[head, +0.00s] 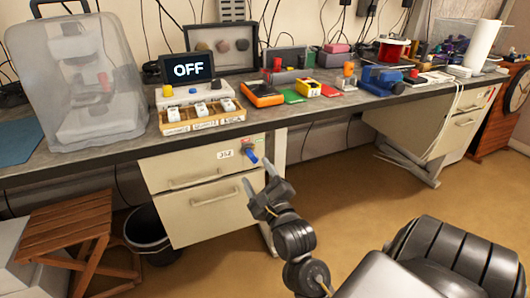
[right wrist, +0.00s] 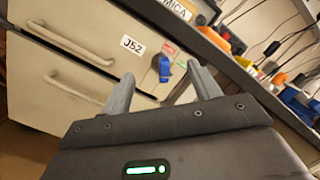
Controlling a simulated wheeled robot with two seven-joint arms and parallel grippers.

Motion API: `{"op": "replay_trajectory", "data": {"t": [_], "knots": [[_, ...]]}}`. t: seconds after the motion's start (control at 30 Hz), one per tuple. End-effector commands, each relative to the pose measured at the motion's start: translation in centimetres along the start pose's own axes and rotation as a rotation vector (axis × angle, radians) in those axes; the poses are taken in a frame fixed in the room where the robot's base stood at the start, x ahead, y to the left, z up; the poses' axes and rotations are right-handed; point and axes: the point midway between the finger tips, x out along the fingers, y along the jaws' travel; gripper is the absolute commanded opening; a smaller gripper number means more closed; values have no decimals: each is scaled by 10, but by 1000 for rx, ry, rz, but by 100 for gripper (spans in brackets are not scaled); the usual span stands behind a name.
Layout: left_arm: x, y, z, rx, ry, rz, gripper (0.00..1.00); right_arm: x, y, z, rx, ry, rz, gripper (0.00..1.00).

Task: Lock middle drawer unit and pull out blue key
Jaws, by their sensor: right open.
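A cream drawer unit (head: 190,168) labelled J52 stands under the desk in the head view, its drawers looking closed. It also shows in the right wrist view (right wrist: 75,75). A blue key (head: 251,156) sticks out at the top right corner of its front, beside the label. The key also shows in the right wrist view (right wrist: 165,70), where it appears between my fingertips. My right gripper (head: 257,173) is open and empty, just in front of and below the key, not visibly touching it. Whether the lock is turned cannot be told. My left gripper is out of view.
The grey desktop (head: 115,149) overhangs the unit and holds a wooden tray (head: 203,122), an OFF display (head: 188,69) and several tools. A wooden stool (head: 70,230) and a dark bin (head: 148,228) stand left. The floor to the right is open.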

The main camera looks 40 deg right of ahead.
Motion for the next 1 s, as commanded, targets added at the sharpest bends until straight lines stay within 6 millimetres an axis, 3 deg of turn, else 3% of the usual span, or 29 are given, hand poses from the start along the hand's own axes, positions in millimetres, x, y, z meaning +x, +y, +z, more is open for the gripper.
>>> {"op": "replay_trajectory", "data": {"t": [0.1,0.3,0.57,1.0], "knots": [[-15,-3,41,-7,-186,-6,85,2,-9,-11,167,98,42,62],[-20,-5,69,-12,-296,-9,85,0,-8,-23,274,159,60,62],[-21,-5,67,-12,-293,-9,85,8,-6,-25,275,158,60,62],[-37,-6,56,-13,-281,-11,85,60,-3,-32,272,156,60,62]]}}
